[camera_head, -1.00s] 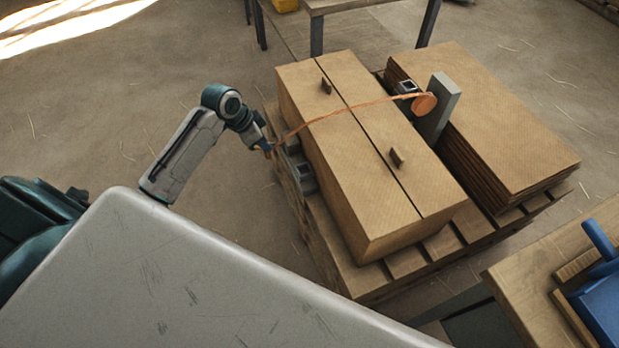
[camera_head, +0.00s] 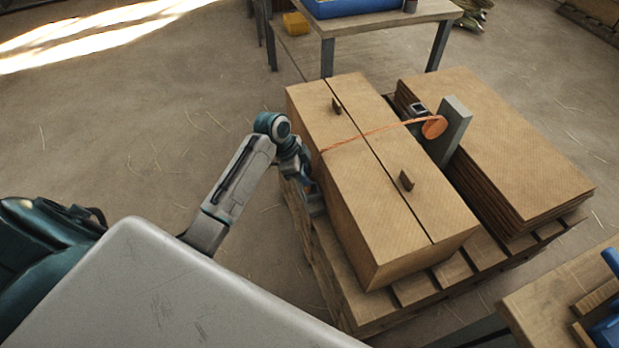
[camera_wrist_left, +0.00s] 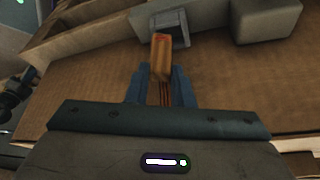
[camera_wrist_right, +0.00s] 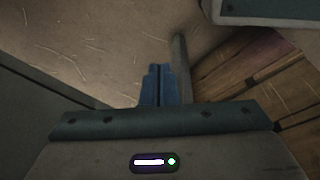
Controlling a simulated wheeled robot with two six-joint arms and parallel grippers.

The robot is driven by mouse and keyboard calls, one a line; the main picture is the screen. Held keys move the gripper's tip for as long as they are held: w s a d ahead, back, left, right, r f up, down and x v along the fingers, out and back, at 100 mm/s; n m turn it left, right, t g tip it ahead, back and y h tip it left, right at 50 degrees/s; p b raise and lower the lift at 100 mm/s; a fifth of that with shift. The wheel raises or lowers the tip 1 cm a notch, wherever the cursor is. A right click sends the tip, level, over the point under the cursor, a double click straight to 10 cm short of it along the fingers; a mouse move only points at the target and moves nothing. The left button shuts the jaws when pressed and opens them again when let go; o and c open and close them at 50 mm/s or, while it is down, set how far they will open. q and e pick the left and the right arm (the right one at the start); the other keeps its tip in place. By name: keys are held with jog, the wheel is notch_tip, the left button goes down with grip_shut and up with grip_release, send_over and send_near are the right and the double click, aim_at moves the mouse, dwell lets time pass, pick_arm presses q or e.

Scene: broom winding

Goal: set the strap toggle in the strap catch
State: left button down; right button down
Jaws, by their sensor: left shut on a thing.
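The orange strap (camera_head: 375,133) runs from an orange reel (camera_head: 434,127) on a grey post across the top of the long carton (camera_head: 385,190) and over its left edge. My left gripper (camera_head: 316,200) is low beside the carton's left side. In the left wrist view its blue fingers (camera_wrist_left: 161,84) are shut on the orange-brown strap toggle (camera_wrist_left: 161,55), which sticks out beyond the tips. The grey strap catch (camera_wrist_left: 173,28) is just beyond the toggle's end; whether they touch I cannot tell. In the head view, my gripper hides toggle and catch. My right gripper (camera_wrist_right: 163,85) is shut and empty.
The carton stands on a wooden pallet (camera_head: 412,283) beside a stack of flat cardboard (camera_head: 510,130). Two small brown tabs stand on the carton's top. A grey block (camera_wrist_left: 265,18) is right of the catch in the left wrist view. A wooden table (camera_head: 390,22) stands behind.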

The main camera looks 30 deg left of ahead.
pick_arm(q)
jog(key=f, duration=0.1)
jog(key=w+f, duration=0.2)
jog(key=shift+d+f, duration=0.3)
jog(key=shift+f, duration=0.05)
jog(key=shift+f, duration=0.15)
jog(key=c, duration=1.5)
grip_release()
jog(key=shift+o, duration=1.2)
